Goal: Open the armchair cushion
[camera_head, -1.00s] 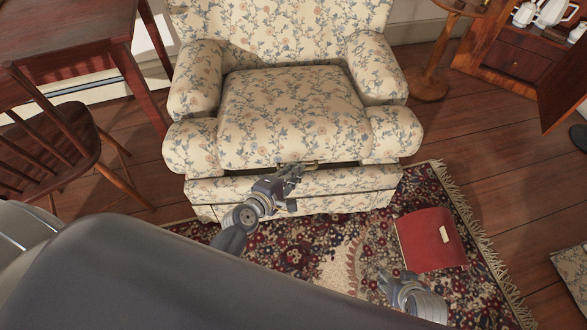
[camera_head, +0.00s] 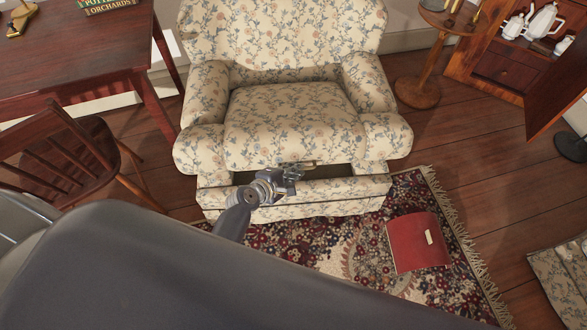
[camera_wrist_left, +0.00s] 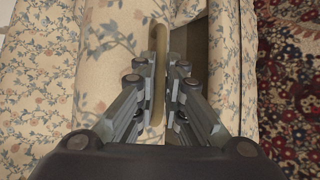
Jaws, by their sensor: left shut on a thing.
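The floral armchair cushion (camera_head: 285,118) sits in the armchair (camera_head: 196,93), with a dark gap under its front edge. A small tan handle (camera_head: 308,164) shows at that front edge. My left gripper (camera_head: 295,170) reaches it from below left. In the left wrist view, its fingers (camera_wrist_left: 168,68) are closed on the thin tan handle (camera_wrist_left: 158,75), with the cushion (camera_wrist_left: 108,50) on the left. The fingers partly hide the handle. My right gripper is out of view.
The chair's lower front panel (camera_head: 335,192) stands below the gap. A red book (camera_head: 415,250) lies on the patterned rug (camera_head: 330,235). A wooden chair (camera_head: 60,165) and table (camera_head: 75,55) are left; a round side table (camera_head: 417,92) and open cabinet (camera_head: 500,70) are right.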

